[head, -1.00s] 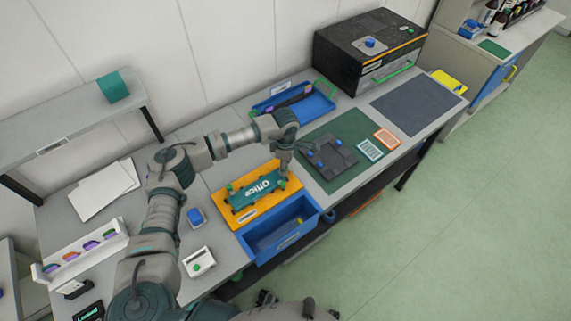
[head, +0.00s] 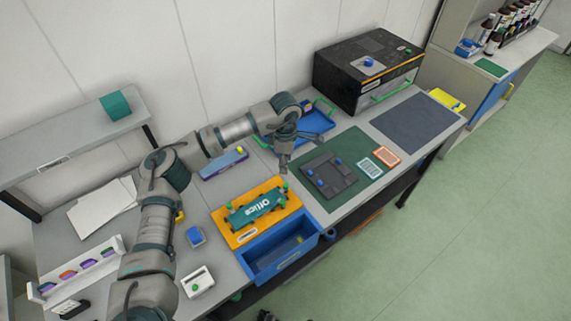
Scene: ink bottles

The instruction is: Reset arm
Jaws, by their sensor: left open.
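My left arm reaches in from the lower left over the bench. My left gripper (head: 290,155) is open and empty, pointing down above the bench near the left edge of the green mat (head: 346,196). It is behind the orange tray (head: 232,240) and in front of the blue tray (head: 318,122), which it partly hides. My right gripper does not show clearly; only a small dark part is at the bottom edge.
The orange tray holds a teal "Office" piece (head: 256,209), with an open blue drawer (head: 280,250) in front. A black box (head: 362,75) stands at the back. A dark mat (head: 415,122) is clear. A shelf (head: 70,145) stands at the left.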

